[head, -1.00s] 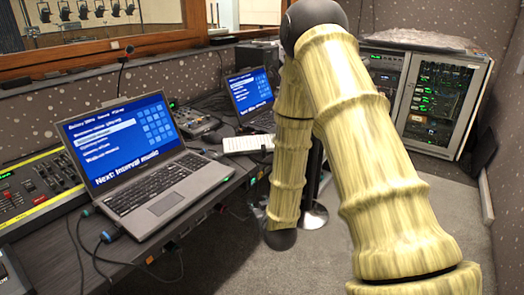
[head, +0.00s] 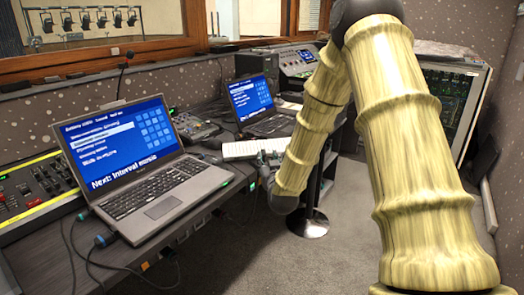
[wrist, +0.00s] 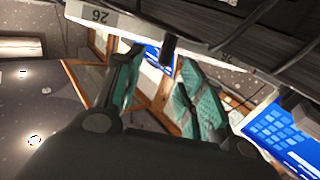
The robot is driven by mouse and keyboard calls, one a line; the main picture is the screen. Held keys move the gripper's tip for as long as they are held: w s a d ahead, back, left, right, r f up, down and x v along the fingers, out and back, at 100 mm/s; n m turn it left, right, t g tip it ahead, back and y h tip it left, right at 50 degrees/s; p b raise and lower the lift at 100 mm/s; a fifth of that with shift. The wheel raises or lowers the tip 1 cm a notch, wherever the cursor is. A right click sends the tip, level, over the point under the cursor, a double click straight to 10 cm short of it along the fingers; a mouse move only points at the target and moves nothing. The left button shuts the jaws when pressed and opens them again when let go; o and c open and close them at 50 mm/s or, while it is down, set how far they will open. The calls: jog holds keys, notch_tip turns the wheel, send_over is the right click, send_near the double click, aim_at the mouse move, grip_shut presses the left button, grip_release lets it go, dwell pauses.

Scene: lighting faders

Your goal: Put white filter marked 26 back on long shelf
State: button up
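A white strip marked 26 (wrist: 100,15) runs across the top of the wrist view, with a second small marking near its right end. A pale flat slab (head: 238,150) on the desk in the head view may be the same filter; I cannot be sure. My gripper (wrist: 162,60) is open, its teal-padded fingers apart just below the strip. A short black piece shows between the fingertips; I cannot tell whether it belongs to the filter. In the head view my gripper (head: 268,158) is small and partly hidden at the slab's right end. I cannot tell which surface is the long shelf.
A large open laptop (head: 150,190) stands on the dark desk, with a smaller laptop (head: 262,112) behind it. A lighting console (head: 35,190) is at the left. Cables hang off the desk's front edge. An equipment rack (head: 455,105) stands at the right. Grey carpet is open in front.

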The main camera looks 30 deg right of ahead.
aim_at(264, 154)
jog(key=shift+a+b+x, duration=0.1)
jog(key=shift+b+x, duration=0.1)
jog(key=shift+x, duration=1.15)
jog(key=shift+a+b+x, duration=0.15)
jog(key=shift+b+x, duration=0.05)
jog(key=shift+x, duration=1.1)
jog(key=shift+w, duration=0.1)
grip_shut()
